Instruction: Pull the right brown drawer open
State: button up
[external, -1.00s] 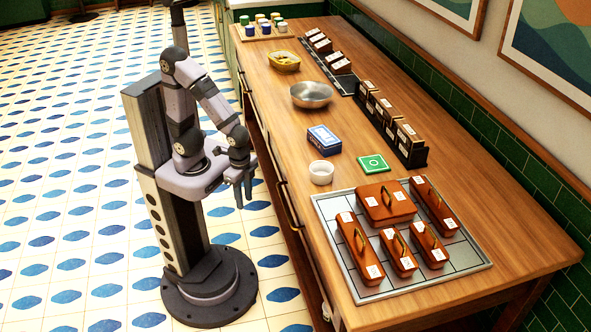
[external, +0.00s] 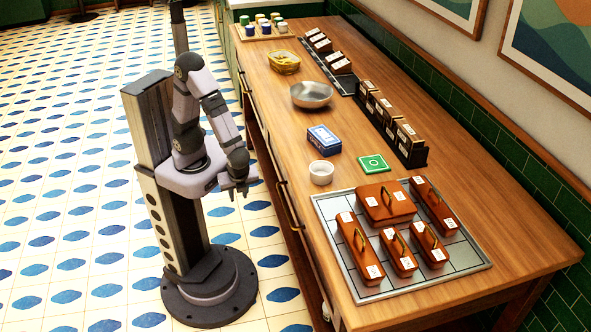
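The counter's front side, facing my arm, is seen at a steep slant. A long brass-coloured handle (external: 291,206) marks the nearer brown drawer front, and another handle (external: 247,91) shows farther back. The nearer drawer looks flush with the counter, though its front is mostly in shadow. My gripper (external: 240,191) is beside the counter front, left of the nearer handle and apart from it. Its two fingers look spread and empty, pointing down and slightly toward the counter.
On the counter stand a metal tray (external: 357,292) with several brown lidded boxes, a white cup (external: 321,173), a blue box (external: 324,140), a green square (external: 373,163) and a metal bowl (external: 311,95).

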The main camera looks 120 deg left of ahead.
jog(key=w+a+r+m+t+y+p, duration=0.1)
jog(key=w+a+m+y, duration=0.1)
jog(key=m+y, duration=0.45)
jog(key=w+a+r+m+t+y+p, duration=0.15)
jog(key=m+y, duration=0.25)
jog(key=m, duration=0.6)
jog(key=w+d+m+t+p, duration=0.1)
jog(key=w+d+m+t, duration=0.45)
jog(key=m+t, duration=0.35)
jog(key=w+d+m+t, duration=0.5)
jog(key=d+m+t, duration=0.1)
jog(key=m, duration=0.6)
jog(key=r+p+x, duration=0.1)
jog(key=x, duration=0.6)
jog(key=shift+a+y+p, duration=0.2)
jog(key=shift+y+p, duration=0.1)
jog(key=shift+y, duration=0.05)
grip_shut()
